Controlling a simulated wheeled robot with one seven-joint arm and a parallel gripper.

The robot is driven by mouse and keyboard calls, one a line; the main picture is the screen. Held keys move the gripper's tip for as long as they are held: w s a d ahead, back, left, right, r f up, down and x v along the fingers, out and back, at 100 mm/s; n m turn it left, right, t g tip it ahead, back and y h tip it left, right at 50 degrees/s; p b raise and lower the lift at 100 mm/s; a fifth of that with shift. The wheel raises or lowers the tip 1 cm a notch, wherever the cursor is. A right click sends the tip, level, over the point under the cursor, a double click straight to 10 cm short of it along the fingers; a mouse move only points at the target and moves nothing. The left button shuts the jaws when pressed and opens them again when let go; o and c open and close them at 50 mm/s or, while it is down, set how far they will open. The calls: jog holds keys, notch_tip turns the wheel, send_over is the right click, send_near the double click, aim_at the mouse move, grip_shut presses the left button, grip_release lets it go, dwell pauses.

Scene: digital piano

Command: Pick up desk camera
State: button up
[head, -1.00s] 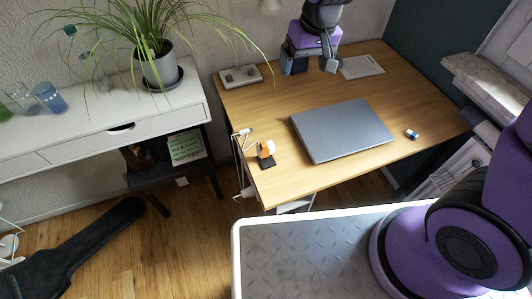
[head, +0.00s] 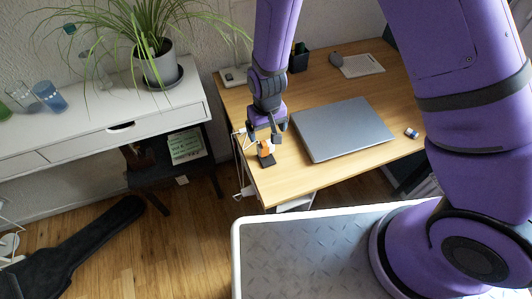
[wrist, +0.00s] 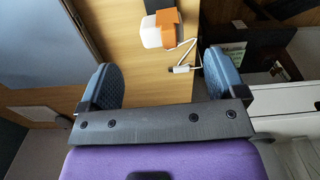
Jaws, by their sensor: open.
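The desk camera (head: 265,149) is a small orange and white device on a dark base, near the left front edge of the wooden desk. In the wrist view the desk camera (wrist: 157,30) lies beyond the fingertips, between their lines. My gripper (head: 264,132) is just above and behind the camera in the head view and partly overlaps it. In the wrist view my gripper (wrist: 162,78) has its two blue-padded fingers wide apart with nothing between them. I cannot tell exactly how far the fingertips are from the camera.
A closed grey laptop (head: 342,129) lies to the right of the camera on the desk (head: 290,180). A white cable (wrist: 182,56) with a plug lies close to the camera. A white sideboard (head: 100,130) with a potted plant (head: 158,66) stands at the left.

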aim_at(266, 145)
jog(key=shift+a+f, duration=0.1)
jog(key=shift+f, duration=3.65)
jog(key=shift+c, duration=0.4)
jog(key=c, duration=1.4)
